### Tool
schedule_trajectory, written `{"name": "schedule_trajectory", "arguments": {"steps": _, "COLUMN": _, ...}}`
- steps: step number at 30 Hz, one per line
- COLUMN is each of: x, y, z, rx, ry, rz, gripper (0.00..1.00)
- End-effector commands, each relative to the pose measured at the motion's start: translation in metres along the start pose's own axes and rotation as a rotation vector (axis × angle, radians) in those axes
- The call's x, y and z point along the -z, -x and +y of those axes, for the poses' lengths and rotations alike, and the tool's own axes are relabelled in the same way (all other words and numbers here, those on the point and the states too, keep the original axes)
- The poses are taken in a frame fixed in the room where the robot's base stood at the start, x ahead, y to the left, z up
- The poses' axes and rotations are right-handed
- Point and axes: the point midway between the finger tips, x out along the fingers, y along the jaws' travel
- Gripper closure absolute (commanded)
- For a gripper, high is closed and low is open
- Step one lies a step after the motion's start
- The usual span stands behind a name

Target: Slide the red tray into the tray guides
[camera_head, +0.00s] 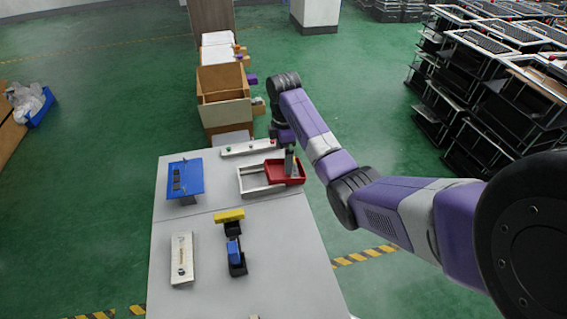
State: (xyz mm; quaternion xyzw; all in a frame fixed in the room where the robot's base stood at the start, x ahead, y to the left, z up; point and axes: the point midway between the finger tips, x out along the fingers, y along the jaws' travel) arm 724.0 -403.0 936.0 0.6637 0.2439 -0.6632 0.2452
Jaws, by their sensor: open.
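The red tray (273,173) is at the back right of the grey table, at the right end of the white tray guides (247,184). It appears to overlap the guides in part; I cannot tell how far it sits between them. My gripper (290,172) points down at the right side of the tray, with its fingertips at or just above the tray. It is open. The fingers are small here, and I cannot tell whether they touch the tray wall.
A blue panel fixture (193,178) stands at the back left of the table (210,230). A white bar with buttons (248,148) lies along the back edge. A yellow-topped fixture (229,215), a blue lever fixture (235,257) and a white plate (182,258) occupy the front half.

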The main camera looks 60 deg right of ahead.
Motion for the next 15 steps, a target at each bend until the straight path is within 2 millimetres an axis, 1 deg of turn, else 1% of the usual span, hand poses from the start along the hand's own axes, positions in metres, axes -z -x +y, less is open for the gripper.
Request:
{"name": "schedule_trajectory", "arguments": {"steps": 4, "x": -0.0004, "y": 0.0079, "z": -0.0002, "rx": 0.0, "ry": 0.0, "rz": -0.001, "gripper": 0.0}}
{"name": "schedule_trajectory", "arguments": {"steps": 11, "x": -0.0007, "y": 0.009, "z": -0.0004, "rx": 0.001, "ry": -0.001, "rz": -0.001, "gripper": 0.0}}
{"name": "schedule_trajectory", "arguments": {"steps": 12, "x": -0.0007, "y": 0.0089, "z": -0.0003, "rx": 0.001, "ry": -0.001, "rz": -0.001, "gripper": 0.02}}
{"name": "schedule_trajectory", "arguments": {"steps": 14, "x": -0.0003, "y": 0.0086, "z": 0.0003, "rx": -0.003, "ry": -0.003, "rz": 0.0, "gripper": 0.14}}
{"name": "schedule_trajectory", "arguments": {"steps": 15, "x": 0.001, "y": 0.0081, "z": 0.0018, "rx": -0.014, "ry": -0.01, "rz": 0.003, "gripper": 0.22}}
